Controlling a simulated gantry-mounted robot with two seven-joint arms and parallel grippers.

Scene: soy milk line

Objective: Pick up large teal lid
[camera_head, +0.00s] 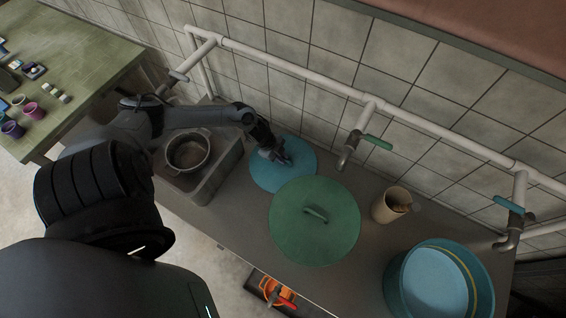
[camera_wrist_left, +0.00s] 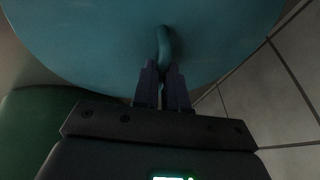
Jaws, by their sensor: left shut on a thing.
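The large teal lid (camera_head: 300,152) is a round blue-teal disc over the counter, between the sink and the green lid. My left gripper (camera_head: 281,157) is over it, shut on its handle. In the left wrist view the lid (camera_wrist_left: 90,40) fills the upper part of the picture, and its curved handle (camera_wrist_left: 163,45) stands between the fingertips of my left gripper (camera_wrist_left: 162,75). I cannot tell whether the lid rests on something or hangs free. My right gripper is not in view.
A large green lid (camera_head: 335,235) lies close in front. A sink with a metal pot (camera_head: 187,151) is at left. A beige cup (camera_head: 386,206) and a teal tub (camera_head: 398,285) stand at right. Pipes with a tap (camera_head: 349,150) run along the tiled wall behind.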

